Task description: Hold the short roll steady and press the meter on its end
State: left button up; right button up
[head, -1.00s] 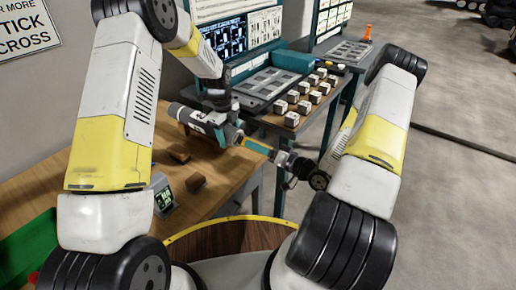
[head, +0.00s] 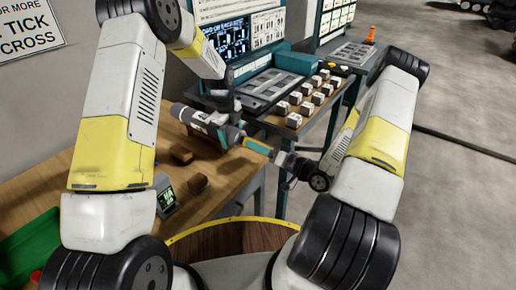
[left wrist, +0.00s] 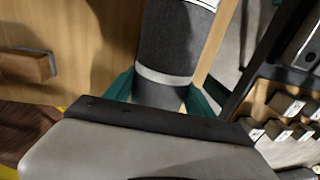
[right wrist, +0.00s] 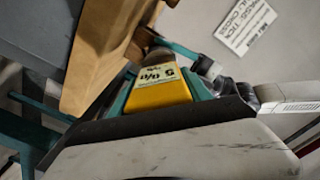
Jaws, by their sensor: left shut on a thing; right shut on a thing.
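The grey roll (head: 186,114) with a white label lies over the wooden table, its near end pointing right. My left gripper (head: 230,131) is shut around it near that end; the left wrist view shows the teal fingers on both sides of the dark grey roll (left wrist: 178,45). My right gripper (head: 275,156) is shut on the yellow meter (head: 257,147), whose printed face shows in the right wrist view (right wrist: 160,92). The meter points at the roll's near end, very close to it. I cannot tell whether they touch.
A green tray (head: 30,245) is at the left. Several small grey-white boxes (head: 294,121) stand in rows on the bench beyond.

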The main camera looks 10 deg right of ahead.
pick_arm(q)
jog(key=shift+s+d, duration=0.15)
jog(key=shift+d, duration=0.05)
pick_arm(e)
jog(key=shift+w, duration=0.1)
jog(key=shift+d, duration=0.15)
pick_arm(q)
jog(key=shift+a, duration=0.15)
pick_arm(e)
jog(key=v, duration=0.7)
jog(key=shift+r, duration=0.1)
pick_arm(q)
jog(key=o, duration=1.7)
jog(key=shift+o, duration=0.2)
jog(key=shift+r, duration=0.1)
